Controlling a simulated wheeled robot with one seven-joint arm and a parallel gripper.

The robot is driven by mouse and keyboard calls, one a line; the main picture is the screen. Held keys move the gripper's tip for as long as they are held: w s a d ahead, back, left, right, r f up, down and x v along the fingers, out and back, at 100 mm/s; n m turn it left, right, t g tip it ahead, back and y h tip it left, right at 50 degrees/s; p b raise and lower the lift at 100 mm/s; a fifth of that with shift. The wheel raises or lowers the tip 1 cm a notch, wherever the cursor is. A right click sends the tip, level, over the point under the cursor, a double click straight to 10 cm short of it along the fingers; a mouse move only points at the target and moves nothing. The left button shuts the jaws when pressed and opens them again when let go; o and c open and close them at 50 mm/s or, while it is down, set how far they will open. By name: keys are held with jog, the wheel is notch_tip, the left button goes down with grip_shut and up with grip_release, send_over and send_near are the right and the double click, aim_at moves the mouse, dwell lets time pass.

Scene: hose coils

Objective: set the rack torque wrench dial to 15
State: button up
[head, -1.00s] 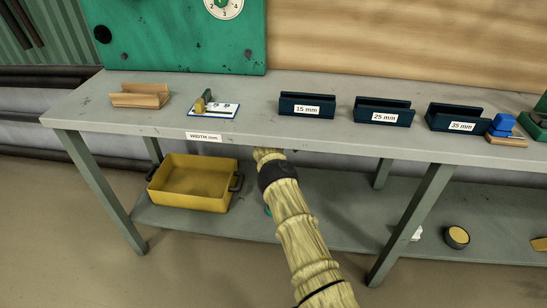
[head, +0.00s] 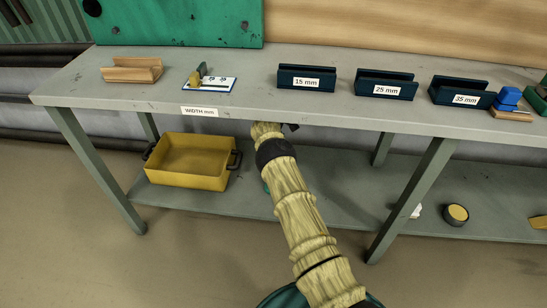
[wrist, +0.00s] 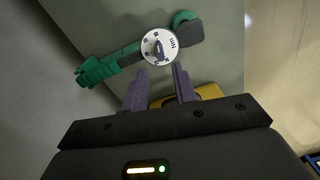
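A green torque wrench (wrist: 128,57) lies on the grey surface in the wrist view, with a round white dial (wrist: 159,47) on it. The dial bears "MIN" and other small marks, with a dark pointer or knob at its middle; I cannot read its setting. My gripper (wrist: 160,70) is open, its two purple fingers apart and pointing at the lower edge of the dial. Nothing shows clearly held between them, and contact cannot be told. In the head view my arm reaches under the bench top, and only a sliver of green (head: 265,187) shows beside it.
The bench (head: 240,113) spans above the lower shelf (head: 350,200). A yellow tray (head: 187,180) stands left of my arm. Blue holders marked 15 mm (head: 306,82), 25 mm (head: 387,90) and 35 mm (head: 463,99) stand on top. A bench leg (head: 415,195) is to the right.

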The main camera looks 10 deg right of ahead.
jog(key=shift+f+b, duration=2.35)
jog(key=shift+f, duration=0.85)
jog(key=shift+f, duration=0.2)
grip_shut()
jog(key=shift+r+n+p, duration=0.2)
jog(key=shift+n+p, duration=0.45)
jog(key=shift+n, duration=0.05)
jog(key=n+p, duration=0.1)
jog(key=n, duration=0.5)
jog(key=shift+f+n+p, duration=0.1)
jog(key=shift+n+p, duration=0.3)
jog(key=shift+c, duration=0.2)
grip_release()
jog(key=shift+f+n, duration=0.1)
jog(key=shift+n, duration=0.2)
jog(key=shift+r+p, duration=1.9)
jog(key=shift+r, duration=1.2)
